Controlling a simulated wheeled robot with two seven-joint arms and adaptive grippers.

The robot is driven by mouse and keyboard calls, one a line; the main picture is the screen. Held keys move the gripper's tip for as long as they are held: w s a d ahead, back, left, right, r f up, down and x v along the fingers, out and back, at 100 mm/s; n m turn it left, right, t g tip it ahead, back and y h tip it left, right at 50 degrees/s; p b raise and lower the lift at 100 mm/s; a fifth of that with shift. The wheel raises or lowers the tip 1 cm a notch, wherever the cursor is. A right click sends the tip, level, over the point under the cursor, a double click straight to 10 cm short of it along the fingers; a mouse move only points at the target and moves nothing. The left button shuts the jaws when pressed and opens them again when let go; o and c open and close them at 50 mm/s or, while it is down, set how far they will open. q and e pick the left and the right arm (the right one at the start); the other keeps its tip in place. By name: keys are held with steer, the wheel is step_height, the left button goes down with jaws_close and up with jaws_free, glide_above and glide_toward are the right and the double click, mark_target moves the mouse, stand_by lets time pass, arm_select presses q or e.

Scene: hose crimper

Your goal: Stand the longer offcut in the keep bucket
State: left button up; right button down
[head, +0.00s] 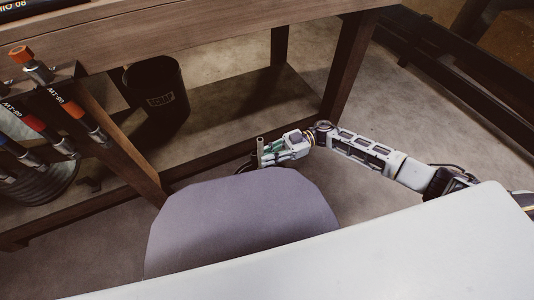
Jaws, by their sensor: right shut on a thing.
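No other offcut shows clearly. My left gripper is out of view.
The wooden bench top (190,35) overhangs the shelf, and a bench leg (349,65) stands to the right. The shelf (235,105) right of the bucket is clear.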

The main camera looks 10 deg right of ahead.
step_height(320, 180, down, 13)
steer(key=shift+r, duration=0.2)
stand_by(2.0)
steer(key=c, duration=1.3)
jaws_free()
steer(key=shift+c, duration=0.2)
steer(key=w+d, duration=0.2)
steer(key=d, duration=0.9)
steer(key=shift+w+d, duration=0.15)
steer(key=shift+d, duration=0.2)
